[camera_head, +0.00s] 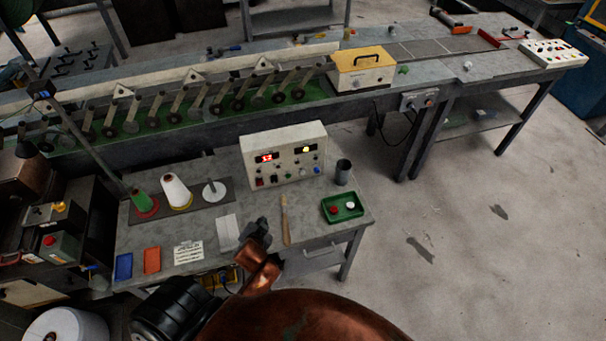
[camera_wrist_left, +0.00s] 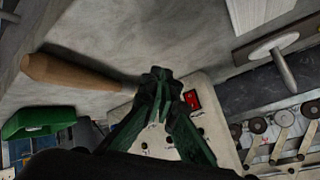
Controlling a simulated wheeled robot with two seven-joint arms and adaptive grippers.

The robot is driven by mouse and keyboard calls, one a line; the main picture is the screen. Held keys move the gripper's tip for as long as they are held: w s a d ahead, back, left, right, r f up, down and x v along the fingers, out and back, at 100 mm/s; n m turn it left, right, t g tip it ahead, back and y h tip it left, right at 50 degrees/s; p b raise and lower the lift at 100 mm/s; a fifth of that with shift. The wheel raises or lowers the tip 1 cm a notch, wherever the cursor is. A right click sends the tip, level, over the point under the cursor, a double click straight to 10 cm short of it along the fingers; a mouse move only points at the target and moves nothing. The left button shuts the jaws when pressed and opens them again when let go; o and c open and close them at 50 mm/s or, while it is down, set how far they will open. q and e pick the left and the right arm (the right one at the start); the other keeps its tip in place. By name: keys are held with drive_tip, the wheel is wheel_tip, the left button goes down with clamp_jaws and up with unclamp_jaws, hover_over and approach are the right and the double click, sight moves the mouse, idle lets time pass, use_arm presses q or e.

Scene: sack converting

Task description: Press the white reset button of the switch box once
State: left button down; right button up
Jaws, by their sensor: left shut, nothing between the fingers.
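A cream box (camera_head: 252,158) with red and yellow displays, knobs and small buttons stands at the back of the near bench. My right gripper is not in view.
A wooden-handled tool (camera_head: 285,222) lies right of my gripper, with a green tray (camera_head: 342,219) of red and white pieces beyond it. A dark cup (camera_head: 343,173) stands beside the box. Thread cones (camera_head: 175,190) stand left. Another button panel (camera_head: 553,54) sits far right.

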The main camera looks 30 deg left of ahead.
sight(303, 173)
use_arm(q)
drive_tip(key=w+m+t, duration=0.1)
drive_tip(key=w, duration=0.2)
drive_tip(key=w+r+m+t, duration=0.1)
drive_tip(key=w, duration=0.2)
drive_tip(key=w+m+t, duration=0.1)
drive_tip(key=w, duration=0.2)
drive_tip(key=shift+w+d+r+y, duration=0.1)
drive_tip(key=shift+d+r+y, duration=0.2)
drive_tip(key=shift+d+r, duration=0.05)
drive_tip(key=w+d, duration=0.1)
drive_tip(key=w+m+t, duration=0.1)
drive_tip(key=w+d+m+t+h, duration=0.1)
drive_tip(key=w, duration=0.1)
drive_tip(key=shift+d+r, duration=0.2)
drive_tip(key=shift+d, duration=0.1)
drive_tip(key=w+d+m+h, duration=0.1)
drive_tip(key=d, duration=0.1)
drive_tip(key=w+d+m+t+h, duration=0.1)
drive_tip(key=d, duration=0.1)
drive_tip(key=w+d+m+h, duration=0.1)
drive_tip(key=w+m, duration=0.1)
drive_tip(key=shift+w+d+f+t, duration=0.1)
drive_tip(key=shift+d+f+t, duration=0.3)
drive_tip(key=shift+w+d+f+m, duration=0.2)
drive_tip(key=shift+d+m, duration=0.1)
drive_tip(key=shift+d, duration=0.15)
drive_tip(key=shift+a+r, duration=0.1)
